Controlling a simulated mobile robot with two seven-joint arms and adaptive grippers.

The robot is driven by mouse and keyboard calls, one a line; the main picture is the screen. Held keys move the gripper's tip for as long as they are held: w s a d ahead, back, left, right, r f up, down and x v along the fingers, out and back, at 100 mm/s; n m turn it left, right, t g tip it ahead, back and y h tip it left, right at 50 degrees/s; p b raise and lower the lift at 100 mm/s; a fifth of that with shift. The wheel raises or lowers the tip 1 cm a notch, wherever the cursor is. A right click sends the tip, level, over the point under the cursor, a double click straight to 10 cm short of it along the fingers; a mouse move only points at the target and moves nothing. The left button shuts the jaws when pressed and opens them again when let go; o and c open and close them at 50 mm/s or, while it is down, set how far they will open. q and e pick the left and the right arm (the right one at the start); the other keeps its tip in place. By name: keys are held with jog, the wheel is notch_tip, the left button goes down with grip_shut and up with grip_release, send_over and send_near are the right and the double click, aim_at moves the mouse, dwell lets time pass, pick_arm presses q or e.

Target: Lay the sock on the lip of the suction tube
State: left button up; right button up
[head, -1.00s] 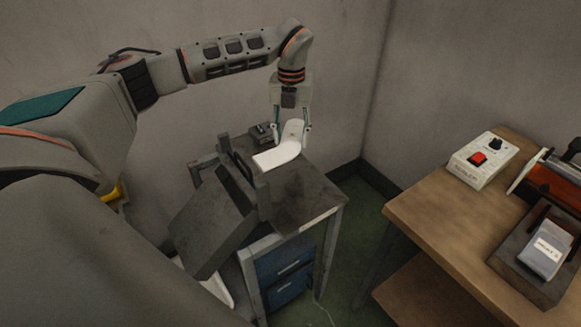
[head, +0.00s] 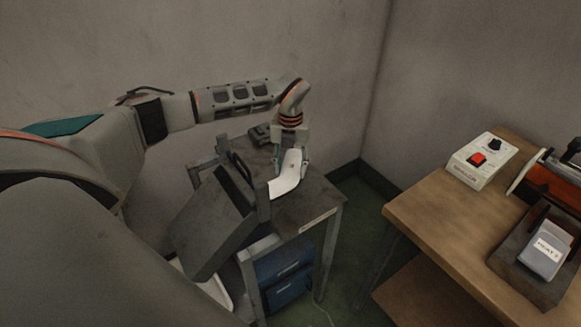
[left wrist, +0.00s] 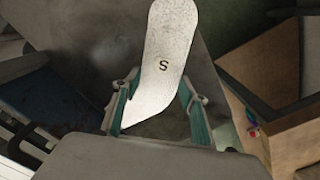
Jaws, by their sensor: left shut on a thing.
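The sock (head: 287,179) is white, flat and bent like a foot; it carries a dark letter S in the left wrist view (left wrist: 165,45). My left gripper (head: 291,163) is shut on it over the grey metal table (head: 312,193). In the left wrist view, one teal finger stands on each side of the sock. Its lower end in the head view is close to the dark upright plate at the table's left edge; I cannot tell whether they touch. I cannot make out the suction tube or its lip for certain. My right gripper is not in view.
A tilted grey box (head: 207,225) stands left of the table, and a small dark device (head: 261,135) at its back. Blue drawers (head: 287,277) are below. A wooden bench (head: 425,215) at right bears a control box (head: 470,172) with a red switch. Walls close off the back.

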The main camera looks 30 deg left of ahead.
pick_arm(q)
jog(key=o, duration=0.9)
jog(key=shift+f, duration=0.15)
